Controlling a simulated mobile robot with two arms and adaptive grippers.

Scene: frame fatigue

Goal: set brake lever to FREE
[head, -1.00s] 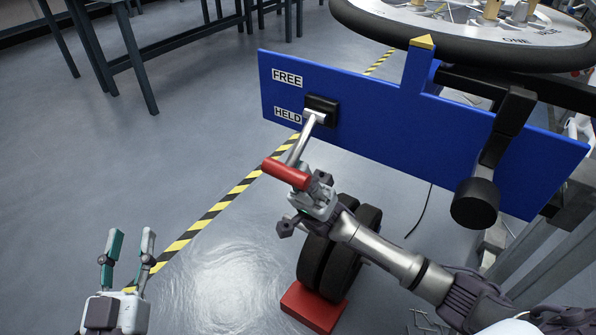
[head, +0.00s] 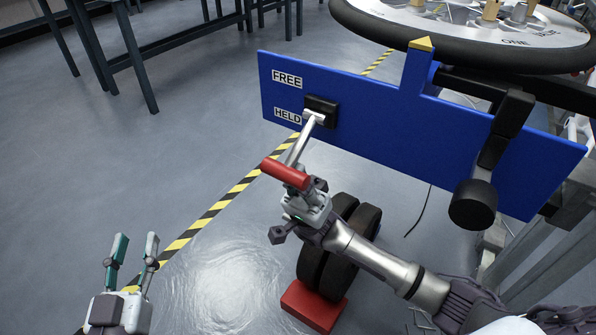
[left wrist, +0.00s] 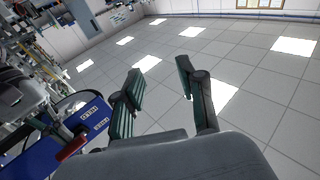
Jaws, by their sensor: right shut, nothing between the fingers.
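The brake lever (head: 299,143) is a silver bar with a red handle (head: 286,173), hinged at a black block on the blue panel (head: 380,125). It points down and toward me, below the HELD label (head: 287,116). The FREE label (head: 287,79) is above. My right gripper (head: 300,195) is shut with nothing in it, just under the red handle; whether it touches the handle I cannot tell. My left gripper (head: 132,250) is open and empty at lower left, far from the lever. The left wrist view shows its open fingers (left wrist: 160,95) and the red handle (left wrist: 72,147) at lower left.
Dark wheels (head: 340,245) stand on a red block (head: 313,305) below my right arm. A black round knob (head: 473,204) hangs before the panel's right part. A large wheel-like disc (head: 470,35) is above. The floor at left is open.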

